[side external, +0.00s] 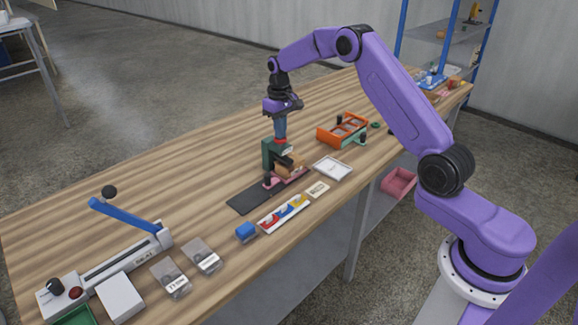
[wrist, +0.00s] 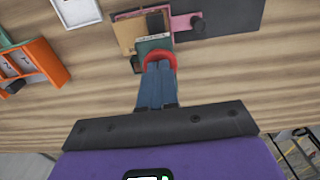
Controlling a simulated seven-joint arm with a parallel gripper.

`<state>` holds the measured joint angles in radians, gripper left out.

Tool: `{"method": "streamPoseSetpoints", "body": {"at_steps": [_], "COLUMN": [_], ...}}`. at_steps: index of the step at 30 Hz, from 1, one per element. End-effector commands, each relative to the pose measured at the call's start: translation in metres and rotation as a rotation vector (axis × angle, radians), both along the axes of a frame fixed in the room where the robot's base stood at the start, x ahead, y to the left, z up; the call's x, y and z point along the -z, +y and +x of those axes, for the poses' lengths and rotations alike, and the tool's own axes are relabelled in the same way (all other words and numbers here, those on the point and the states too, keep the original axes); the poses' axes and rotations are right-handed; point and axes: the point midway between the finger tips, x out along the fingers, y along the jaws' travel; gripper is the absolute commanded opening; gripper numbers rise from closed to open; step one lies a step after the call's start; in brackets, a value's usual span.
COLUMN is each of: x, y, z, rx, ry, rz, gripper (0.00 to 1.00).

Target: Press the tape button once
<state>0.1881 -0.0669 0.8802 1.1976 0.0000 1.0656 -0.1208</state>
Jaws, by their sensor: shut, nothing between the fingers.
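A dark green tape station (side external: 268,152) stands on the wooden bench, and its green top also shows in the wrist view (wrist: 152,45). A round red button (side external: 281,141) is on it. In the wrist view the red button (wrist: 174,56) shows as a rim around my fingertips. My gripper (side external: 280,136) points straight down with its blue fingers shut and empty. Its fingertips (wrist: 158,66) are right over the button, touching or nearly so; I cannot tell whether it is pressed down. The fingers hide the middle of the button.
A cardboard box (side external: 289,164) and pink piece (side external: 274,181) are at the station's foot, beside a dark mat (side external: 250,196). An orange rack (side external: 342,128) and white tray (side external: 333,168) stand to the right. A lever device (side external: 125,255) is at the left. Bare bench lies behind the station.

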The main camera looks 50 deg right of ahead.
Motion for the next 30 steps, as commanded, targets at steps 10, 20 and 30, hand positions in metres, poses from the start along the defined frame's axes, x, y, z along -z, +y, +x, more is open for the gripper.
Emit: {"method": "streamPoseSetpoints", "body": {"at_steps": [10,20,30], "x": [-0.025,-0.048,-0.065], "y": [0.0,0.0,0.0], "z": [0.001,0.001,0.0], "rx": [0.0,-0.001,-0.001], "ry": [-0.003,-0.004,-0.002], "rz": [0.0,0.0,0.0], "gripper": [0.0,0.0,0.0]}}
